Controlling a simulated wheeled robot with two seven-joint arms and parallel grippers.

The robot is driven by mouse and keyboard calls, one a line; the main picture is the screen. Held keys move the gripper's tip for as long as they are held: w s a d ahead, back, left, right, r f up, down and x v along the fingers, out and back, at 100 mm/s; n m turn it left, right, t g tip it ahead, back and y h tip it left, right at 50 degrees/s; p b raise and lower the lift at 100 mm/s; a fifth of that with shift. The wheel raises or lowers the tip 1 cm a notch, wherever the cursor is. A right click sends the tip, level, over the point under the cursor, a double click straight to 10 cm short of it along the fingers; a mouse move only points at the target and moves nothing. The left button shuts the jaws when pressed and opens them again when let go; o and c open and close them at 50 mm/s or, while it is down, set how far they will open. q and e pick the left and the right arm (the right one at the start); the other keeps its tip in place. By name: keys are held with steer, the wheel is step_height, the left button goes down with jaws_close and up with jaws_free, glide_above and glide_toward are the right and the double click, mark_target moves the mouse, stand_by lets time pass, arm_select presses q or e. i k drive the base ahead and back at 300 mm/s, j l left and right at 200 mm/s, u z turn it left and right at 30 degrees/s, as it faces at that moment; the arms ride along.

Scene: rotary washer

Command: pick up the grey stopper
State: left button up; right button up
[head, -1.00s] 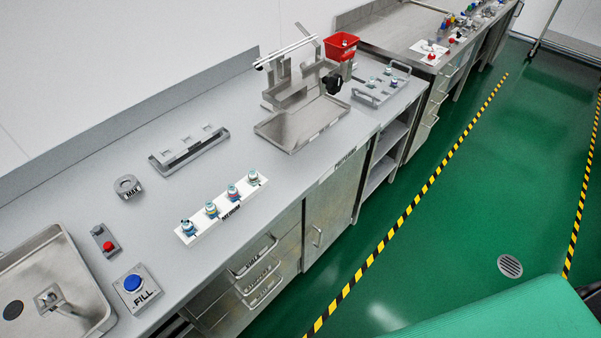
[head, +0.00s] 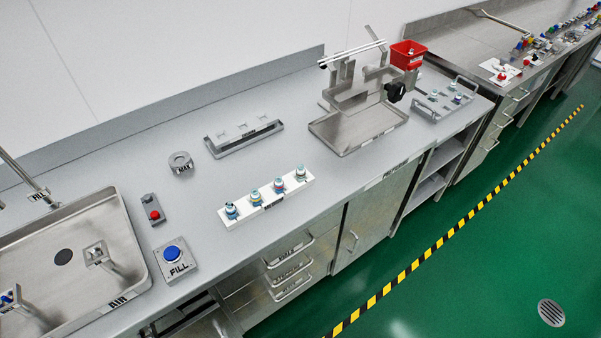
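I cannot make out a grey stopper for certain. Several small capped bottles with white, blue and yellowish parts stand in a row on a white rack (head: 241,221) near the counter's front edge; their tops are too small to tell apart. A tray (head: 421,108) at the right end of the counter holds more small pieces, also too small to identify. A round grey piece (head: 181,163) with a dark label sits left of the rack, farther back. Neither of my grippers is in view.
A steel sink (head: 140,252) with taps is at the left. A blue FILL button (head: 172,252) and a red button (head: 155,215) sit beside it. A grey holder (head: 243,139), a metal stand with a tray (head: 357,139) and a red bin (head: 407,60) stand farther along. Green floor lies in front.

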mark_target(148, 198)
steer(key=u, duration=1.2)
